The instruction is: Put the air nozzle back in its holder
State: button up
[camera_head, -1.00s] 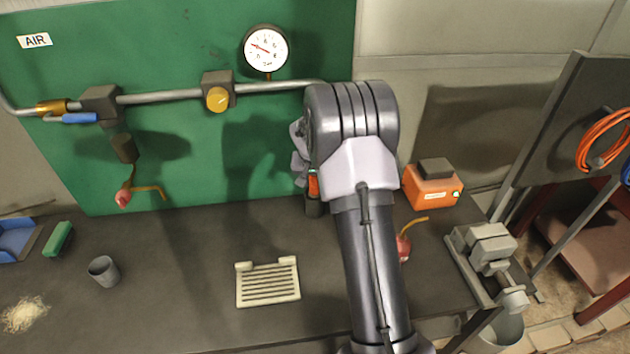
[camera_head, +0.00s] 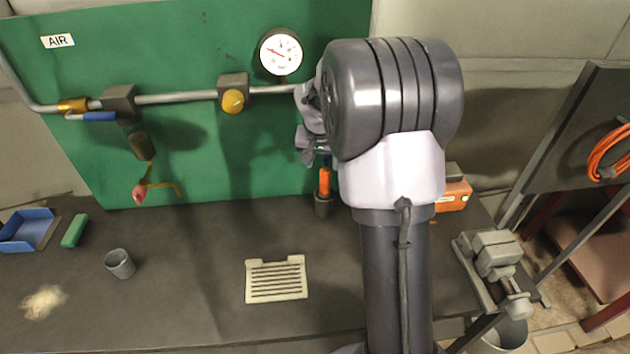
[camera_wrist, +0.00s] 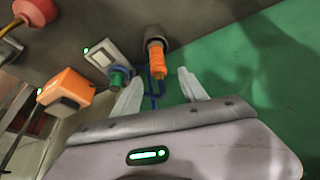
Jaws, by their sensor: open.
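The air nozzle, an orange piece with blue at its top, (camera_head: 324,180) stands upright in a dark cup-shaped holder (camera_head: 323,207) on the bench, against the green board. In the wrist view the orange nozzle (camera_wrist: 157,66) sits with its lower end inside the grey holder (camera_wrist: 153,37). Its blue part points back between the fingers. My gripper (camera_wrist: 160,88) is open, its two pale fingertips apart on either side of the blue part. I see no contact. In the head view my wrist hides much of the gripper (camera_head: 310,150), just above the nozzle.
An orange box (camera_head: 454,192) stands right of the holder, partly behind my arm. A pipe with a yellow knob (camera_head: 233,101) and a gauge (camera_head: 281,53) run along the board. A slotted pale plate (camera_head: 276,279), grey cup (camera_head: 120,263) and vise (camera_head: 495,258) are on the bench.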

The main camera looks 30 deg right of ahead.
jog(key=s+a+r+n+y, duration=0.1)
jog(key=s+a+r, duration=0.5)
jog(key=a+r, duration=0.35)
jog(key=s+a+r+n+t+y, duration=0.2)
jog(key=s+a+y, duration=0.2)
jog(key=s+a, duration=1.4)
jog(key=s, duration=0.4)
jog(key=shift+s+a+r+n, duration=0.15)
jog(key=shift+s+a+n, duration=0.1)
jog(key=shift+n, duration=0.15)
notch_tip(320, 180, down, 10)
jog(key=b, duration=1)
jog(key=shift+r, duration=0.15)
jog(key=shift+c, duration=0.4)
